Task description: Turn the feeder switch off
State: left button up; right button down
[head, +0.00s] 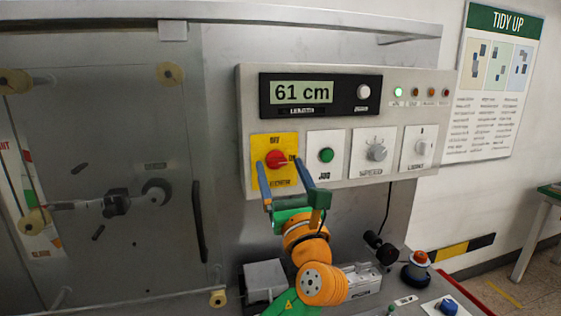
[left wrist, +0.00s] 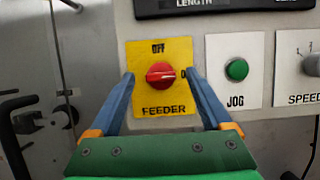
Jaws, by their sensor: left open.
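The feeder switch is a red rotary knob (head: 277,159) on a yellow plate (head: 261,141) marked OFF at the top and FEEDER at the bottom. In the left wrist view the red knob (left wrist: 160,74) lies with its grip roughly horizontal, toward the mark at the right of the plate, not toward OFF. My left gripper (head: 279,172) is open, its two blue fingers on either side of the knob. In the left wrist view the gripper (left wrist: 160,78) shows gaps between fingers and knob. I cannot tell how far the fingertips are from the panel. My right gripper is not in view.
The grey control panel (head: 385,84) has a display reading 61 cm (head: 302,91). A green JOG button (head: 326,155) and a speed knob (head: 376,152) sit right of the switch. A transparent door (head: 120,130) with a dark handle stands at left.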

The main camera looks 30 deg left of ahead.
pick_arm(q)
jog(key=shift+w+a+f, duration=0.25)
jog(key=shift+w+a, duration=0.35)
jog(key=shift+a, duration=0.15)
jog(key=shift+s+d+r, duration=0.15)
jog(key=shift+s+d, duration=0.05)
jog(key=shift+d, duration=0.05)
jog(key=c, duration=0.6)
grip_shut()
